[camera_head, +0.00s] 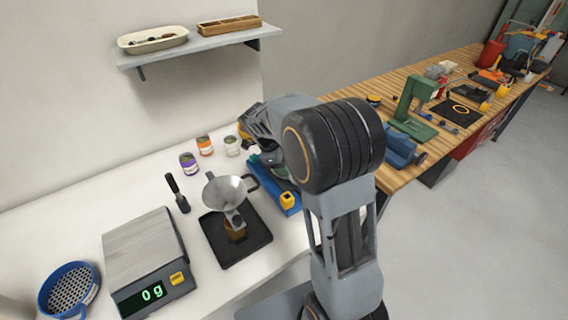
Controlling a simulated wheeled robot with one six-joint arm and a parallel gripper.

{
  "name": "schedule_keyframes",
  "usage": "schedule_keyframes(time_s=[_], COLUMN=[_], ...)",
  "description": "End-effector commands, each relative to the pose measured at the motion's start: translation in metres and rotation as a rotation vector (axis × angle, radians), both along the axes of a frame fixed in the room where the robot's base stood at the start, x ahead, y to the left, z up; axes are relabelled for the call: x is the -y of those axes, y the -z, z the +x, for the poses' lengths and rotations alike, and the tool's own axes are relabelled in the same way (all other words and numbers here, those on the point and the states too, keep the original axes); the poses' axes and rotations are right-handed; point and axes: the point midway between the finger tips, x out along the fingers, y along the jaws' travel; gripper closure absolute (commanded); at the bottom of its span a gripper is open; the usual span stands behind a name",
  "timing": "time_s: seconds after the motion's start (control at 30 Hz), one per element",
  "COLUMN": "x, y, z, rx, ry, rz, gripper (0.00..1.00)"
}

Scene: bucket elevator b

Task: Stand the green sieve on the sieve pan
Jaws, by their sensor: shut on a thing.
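My gripper (246,134) is partly in view at the end of my arm, above the back of the white table, by the blue device (273,187) with a yellow knob. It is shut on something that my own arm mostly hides. A dull green-grey patch shows low beside the wrist, but I cannot tell if it is the green sieve. I cannot make out the sieve pan. A blue sieve (70,289) with a perforated bottom sits at the table's lower left.
A scale (142,250) reading 0 g and a metal funnel (230,189) over a black tray (249,247) stand left of the device. Small cans (188,164) and a black-handled tool (177,192) lie behind. A wall shelf (200,46) is above; a wooden bench (405,178) is right.

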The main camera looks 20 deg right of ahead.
Motion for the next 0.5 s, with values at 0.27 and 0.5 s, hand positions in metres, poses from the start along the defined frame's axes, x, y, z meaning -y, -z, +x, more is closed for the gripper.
schedule_keyframes(time_s=[0.27,0.5], x=[-0.0003,-0.0003], y=[0.0058,0.0096], z=[-0.0002,-0.0001], rx=[0.002,0.002], ry=[0.0,0.0], rz=[0.0,0.0], gripper=[0.78,0.78])
